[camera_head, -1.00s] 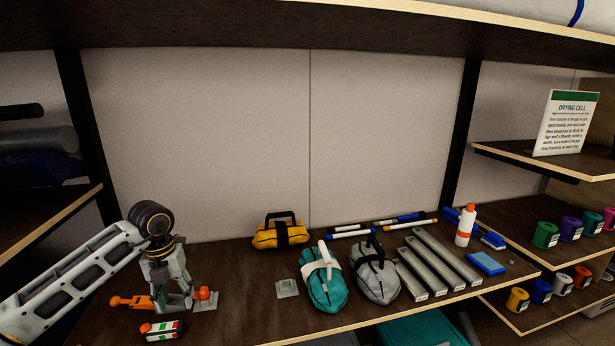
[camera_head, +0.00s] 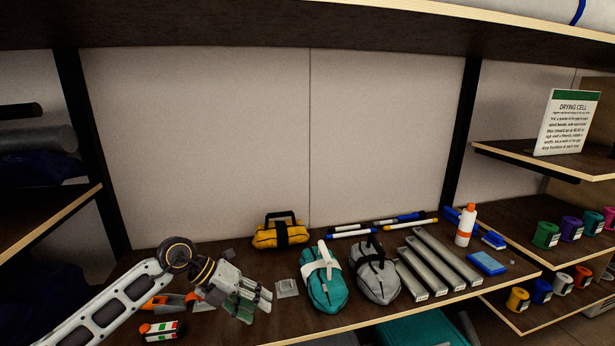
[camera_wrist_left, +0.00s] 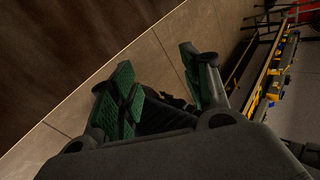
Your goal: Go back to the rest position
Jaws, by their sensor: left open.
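My left gripper (camera_head: 252,304) is above the front left of the shelf board, its fingers pointing right and down toward the front edge. It is open and empty. In the left wrist view its green-padded fingers (camera_wrist_left: 160,95) are spread apart with nothing between them. An orange tool (camera_head: 160,301) lies on the board, partly hidden behind my left arm. A white, red and green block (camera_head: 162,330) lies in front of it. My right gripper does not show in any view.
To the right stand a yellow bag (camera_head: 280,234), a teal bag (camera_head: 325,283), a grey bag (camera_head: 375,277) and several grey bars (camera_head: 440,259). A small grey plate (camera_head: 287,288) lies close to my left gripper. An upper shelf (camera_head: 250,22) spans overhead.

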